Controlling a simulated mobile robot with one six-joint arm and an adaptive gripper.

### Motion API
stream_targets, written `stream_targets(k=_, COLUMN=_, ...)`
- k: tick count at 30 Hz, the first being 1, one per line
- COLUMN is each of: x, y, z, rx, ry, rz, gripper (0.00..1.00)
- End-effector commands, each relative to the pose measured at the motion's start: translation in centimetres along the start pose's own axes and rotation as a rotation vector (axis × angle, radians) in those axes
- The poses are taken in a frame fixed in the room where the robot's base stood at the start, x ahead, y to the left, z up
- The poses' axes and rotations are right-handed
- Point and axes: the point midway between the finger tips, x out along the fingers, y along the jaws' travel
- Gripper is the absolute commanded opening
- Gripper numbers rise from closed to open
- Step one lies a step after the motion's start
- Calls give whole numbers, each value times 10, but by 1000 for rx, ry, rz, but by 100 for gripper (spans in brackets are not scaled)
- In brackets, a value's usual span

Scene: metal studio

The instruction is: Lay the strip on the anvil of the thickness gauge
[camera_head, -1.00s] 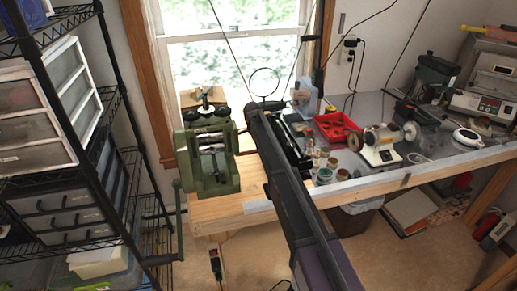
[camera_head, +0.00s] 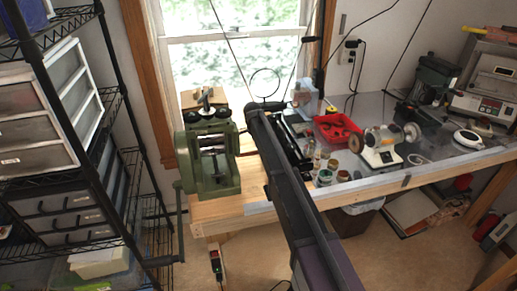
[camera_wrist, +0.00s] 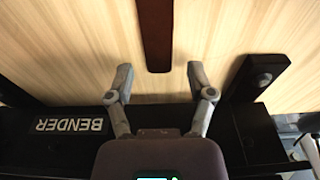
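In the wrist view my gripper (camera_wrist: 159,77) is open, its two grey fingers wide apart with nothing between them. A dark brown bar (camera_wrist: 155,35) lies on pale wood, its near end just beyond the gap between the fingertips; I cannot tell if this is the strip. I cannot make out the thickness gauge or its anvil in either view. In the head view my arm crosses the middle and hides part of the bench; my gripper does not show there.
A black tool marked BENDER (camera_wrist: 69,125) lies near my fingers in the wrist view. In the head view a green rolling mill (camera_head: 208,178) stands on the bench's left end. A red tray (camera_head: 338,129) and polishing motor (camera_head: 384,150) stand right. A wire rack (camera_head: 125,140) is far left.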

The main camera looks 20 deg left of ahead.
Motion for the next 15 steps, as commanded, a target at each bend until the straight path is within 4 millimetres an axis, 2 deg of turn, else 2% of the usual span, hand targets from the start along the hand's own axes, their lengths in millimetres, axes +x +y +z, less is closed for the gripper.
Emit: stream_targets(k=15, x=-45, y=0, z=-1, rx=1, ry=0, rz=0, gripper=69)
